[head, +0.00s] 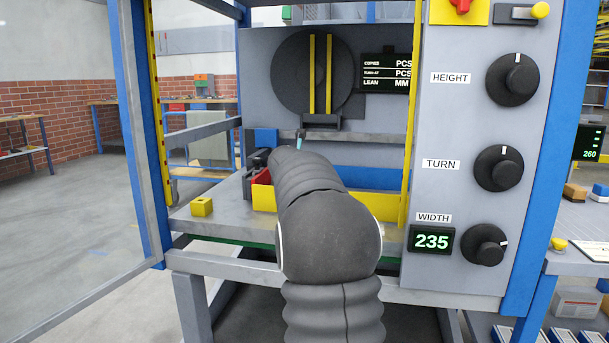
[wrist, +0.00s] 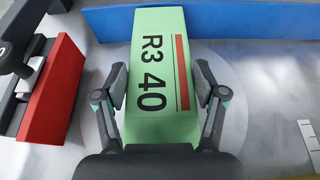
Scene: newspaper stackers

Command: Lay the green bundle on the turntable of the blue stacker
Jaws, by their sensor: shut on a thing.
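The green bundle (wrist: 155,50), marked "R3 40", lies lengthwise between the fingers of my gripper (wrist: 160,85) in the wrist view. The gripper is shut on its two sides. A pale round disc, the turntable (wrist: 236,115), shows under and around the bundle. I cannot tell whether the bundle touches it. The bundle's far end is close to a blue wall (wrist: 230,18). In the head view my arm reaches into the blue stacker (head: 545,160) and hides the gripper, bundle and turntable.
A red block (wrist: 55,95) stands left of the bundle, and a yellow strip (wrist: 293,172) lies at lower right.

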